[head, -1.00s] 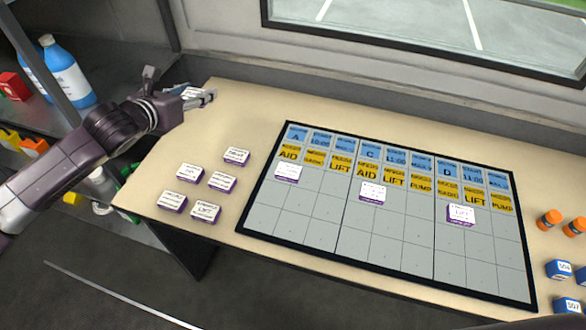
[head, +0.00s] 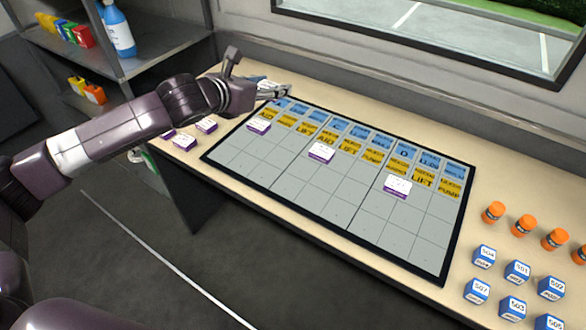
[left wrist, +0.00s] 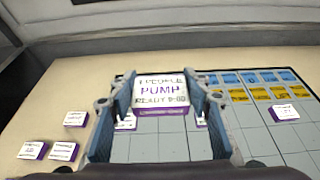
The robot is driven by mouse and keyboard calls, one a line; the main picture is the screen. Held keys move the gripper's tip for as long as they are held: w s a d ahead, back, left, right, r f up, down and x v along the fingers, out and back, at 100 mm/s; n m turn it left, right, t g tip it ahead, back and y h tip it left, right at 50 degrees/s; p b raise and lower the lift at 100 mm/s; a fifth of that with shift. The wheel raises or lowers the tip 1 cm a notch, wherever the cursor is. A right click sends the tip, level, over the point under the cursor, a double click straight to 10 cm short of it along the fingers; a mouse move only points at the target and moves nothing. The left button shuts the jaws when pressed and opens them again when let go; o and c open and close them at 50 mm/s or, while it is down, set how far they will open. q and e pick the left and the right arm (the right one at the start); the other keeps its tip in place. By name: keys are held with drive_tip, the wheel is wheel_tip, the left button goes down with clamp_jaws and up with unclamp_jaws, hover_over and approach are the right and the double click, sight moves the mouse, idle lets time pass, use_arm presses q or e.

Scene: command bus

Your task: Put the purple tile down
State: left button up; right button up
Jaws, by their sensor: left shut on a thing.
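My left gripper (head: 276,89) is shut on a purple tile with a white top. In the left wrist view the held tile (left wrist: 161,93) sits between the two fingers, and its label includes PUMP. In the head view the gripper is near the far left corner of the gridded board (head: 230,156); the arm partly hides this area. White-topped purple tiles stand on the board in the left (head: 259,126), middle (head: 321,152) and right (head: 397,187) sections, below the yellow labels. My right gripper is not in view.
Loose purple tiles (head: 184,142) lie on the table left of the board, partly behind my arm. Orange-capped items (head: 525,224) and blue blocks (head: 516,271) stand on the right. The board's lower cells are empty. A wall and window edge (head: 420,64) lie behind.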

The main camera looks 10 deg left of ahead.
use_arm(q)
drive_tip(key=b, duration=0.1)
hover_over(275, 153)
wheel_tip(275, 153, down, 9)
wheel_tip(275, 153, down, 7)
drive_tip(key=shift+s+r+b, duration=0.1)
drive_tip(key=shift+r+b, duration=0.1)
drive_tip(key=shift+b, duration=0.1)
drive_tip(key=shift+f, duration=2.3)
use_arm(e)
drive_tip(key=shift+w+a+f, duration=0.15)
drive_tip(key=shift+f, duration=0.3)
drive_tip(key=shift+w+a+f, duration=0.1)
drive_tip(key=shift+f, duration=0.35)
use_arm(q)
drive_tip(key=shift+f, duration=0.1)
drive_tip(key=o, duration=1.2)
drive_tip(key=shift+f, duration=0.1)
drive_tip(key=shift+c, duration=0.2)
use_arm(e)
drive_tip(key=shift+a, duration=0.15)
